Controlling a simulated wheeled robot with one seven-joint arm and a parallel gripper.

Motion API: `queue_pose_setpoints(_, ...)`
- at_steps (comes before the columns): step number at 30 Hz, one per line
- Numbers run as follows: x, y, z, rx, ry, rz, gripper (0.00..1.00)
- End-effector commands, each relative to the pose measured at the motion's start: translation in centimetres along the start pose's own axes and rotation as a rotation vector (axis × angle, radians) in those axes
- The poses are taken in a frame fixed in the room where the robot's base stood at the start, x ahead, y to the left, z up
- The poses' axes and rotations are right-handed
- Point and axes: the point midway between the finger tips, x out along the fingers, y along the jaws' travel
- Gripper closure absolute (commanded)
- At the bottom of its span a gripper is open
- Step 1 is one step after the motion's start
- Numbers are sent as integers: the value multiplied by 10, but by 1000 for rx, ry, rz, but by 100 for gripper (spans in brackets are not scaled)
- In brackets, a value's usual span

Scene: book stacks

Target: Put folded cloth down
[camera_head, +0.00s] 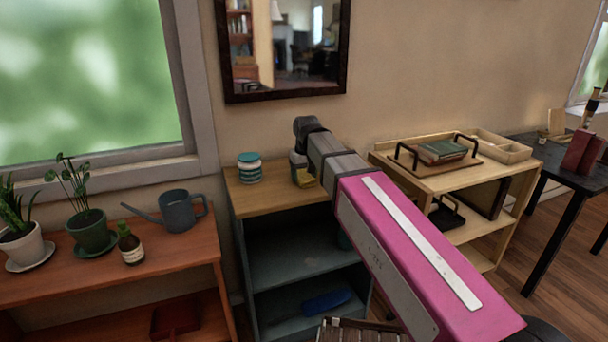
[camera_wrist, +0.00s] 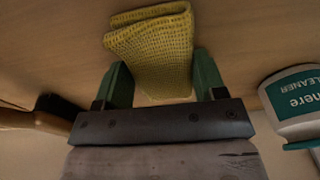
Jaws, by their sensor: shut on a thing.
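The folded cloth (camera_wrist: 150,45) is yellow with a waffle weave, between the green fingers of my gripper (camera_wrist: 161,62) in the wrist view. My gripper is shut on it. In the head view a small yellow part of the cloth (camera_head: 304,180) shows below my gripper (camera_head: 301,168), over the wooden top of the blue-grey shelf unit (camera_head: 272,193). The cloth is low over this top; I cannot tell whether it touches it. My arm hides part of the top.
A white and teal cleaner tub (camera_head: 249,168) stands on the same top, left of my gripper; it also shows in the wrist view (camera_wrist: 297,105). A brown-handled item (camera_wrist: 40,118) lies at the wrist view's left. Bare top shows in front of the tub. A mirror (camera_head: 285,50) hangs above.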

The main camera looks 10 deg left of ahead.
Motion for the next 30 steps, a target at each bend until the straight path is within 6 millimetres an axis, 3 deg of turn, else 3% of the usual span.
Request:
queue_pose_setpoints(1,1,0,0,0,0,0,33)
queue_pose_setpoints(3,1,0,0,0,0,0,10)
queue_pose_setpoints(16,-7,0,0,0,1,0,10)
queue_pose_setpoints(30,-79,0,-1,0,2,0,10)
